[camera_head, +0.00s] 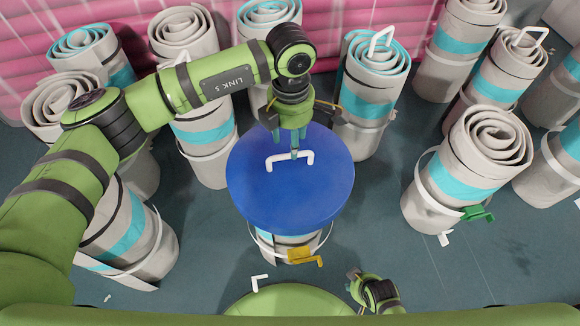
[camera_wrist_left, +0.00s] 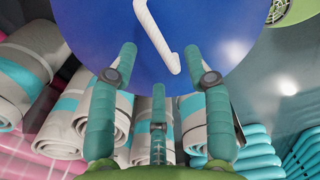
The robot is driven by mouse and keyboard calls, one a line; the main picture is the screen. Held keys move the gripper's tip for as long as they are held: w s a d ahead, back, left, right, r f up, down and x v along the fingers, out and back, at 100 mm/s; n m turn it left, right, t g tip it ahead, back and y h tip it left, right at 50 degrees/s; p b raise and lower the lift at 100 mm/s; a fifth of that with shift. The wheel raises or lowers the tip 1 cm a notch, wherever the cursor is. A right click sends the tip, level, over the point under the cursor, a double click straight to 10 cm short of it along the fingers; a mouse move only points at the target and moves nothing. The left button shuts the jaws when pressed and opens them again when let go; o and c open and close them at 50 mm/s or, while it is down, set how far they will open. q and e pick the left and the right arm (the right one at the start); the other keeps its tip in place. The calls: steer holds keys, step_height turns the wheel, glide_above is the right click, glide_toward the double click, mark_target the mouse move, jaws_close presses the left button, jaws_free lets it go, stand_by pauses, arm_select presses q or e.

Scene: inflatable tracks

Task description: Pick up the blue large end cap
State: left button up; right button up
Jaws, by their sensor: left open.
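The blue large end cap (camera_head: 290,195) is a round blue disc lying over the top of a rolled grey track in the middle of the head view. A white bracket-shaped handle (camera_head: 307,155) is on its upper face. My left gripper (camera_head: 291,142) is over the cap's far part, its fingers pointing down at the handle. In the left wrist view the cap (camera_wrist_left: 220,40) fills the top. There the left gripper (camera_wrist_left: 158,62) has its three teal fingers spread, with the handle's lower end between the two longer-looking ones. My right gripper (camera_head: 372,290) is low in the head view; its fingers are unclear.
Rolled grey tracks with cyan bands stand around, including one (camera_head: 370,95) behind right and one (camera_head: 470,165) at right. A yellow clip (camera_head: 303,256) hangs below the cap's front edge. A pink wall (camera_head: 345,20) is behind. Dark floor (camera_head: 385,220) is clear right of the cap.

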mark_target(290, 166)
arm_select(q)
steer(key=f, duration=0.6)
steer(key=shift+w+a+f, duration=0.15)
steer(key=shift+w+f, duration=0.05)
steer(key=shift+f, duration=0.15)
jaws_close()
